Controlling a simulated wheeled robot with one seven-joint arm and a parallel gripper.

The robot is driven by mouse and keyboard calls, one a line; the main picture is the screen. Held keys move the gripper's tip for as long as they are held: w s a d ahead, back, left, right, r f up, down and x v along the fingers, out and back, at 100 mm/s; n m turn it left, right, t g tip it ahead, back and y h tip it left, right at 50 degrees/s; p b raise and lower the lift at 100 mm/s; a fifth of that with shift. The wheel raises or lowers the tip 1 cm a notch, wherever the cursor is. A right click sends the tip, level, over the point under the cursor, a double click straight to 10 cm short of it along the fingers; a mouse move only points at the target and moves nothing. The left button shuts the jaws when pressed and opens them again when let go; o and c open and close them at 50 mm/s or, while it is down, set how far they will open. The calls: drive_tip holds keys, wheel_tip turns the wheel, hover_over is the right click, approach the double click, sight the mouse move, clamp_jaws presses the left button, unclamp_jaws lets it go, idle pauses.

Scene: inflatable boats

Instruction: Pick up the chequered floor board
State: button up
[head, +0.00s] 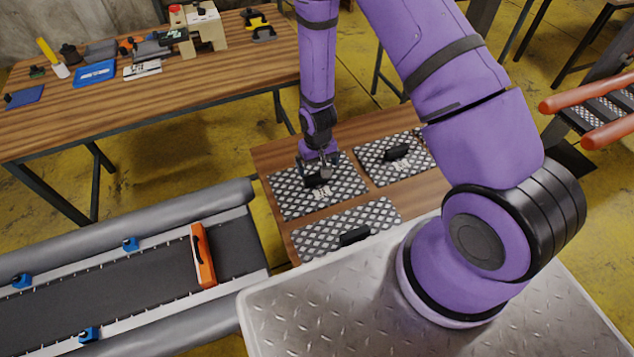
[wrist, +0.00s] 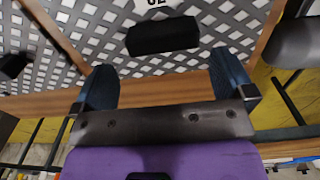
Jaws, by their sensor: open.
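Three chequered floor boards lie on a small wooden table (head: 262,158), each with a black handle. One board (head: 290,197) is at the left, one (head: 372,168) at the back right and one (head: 330,224) at the front. My gripper (head: 318,178) is above the left board, close to its handle. In the wrist view the open fingers (wrist: 168,85) point toward a black handle (wrist: 163,37) on a chequered board (wrist: 100,17), with nothing between them. My gripper partly hides the left board in the head view.
A grey inflatable boat (head: 120,240) with an orange crosspiece (head: 203,255) and blue fittings lies at the lower left. A workbench (head: 130,100) with tools stands behind. A boat with orange tubes (head: 590,100) is at the right.

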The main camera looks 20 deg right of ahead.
sight(317, 175)
drive_tip(key=shift+s+a+f, duration=0.1)
drive_tip(key=shift+a+f, duration=0.05)
drive_tip(key=shift+f, duration=2.9)
drive_tip(key=c, duration=0.9)
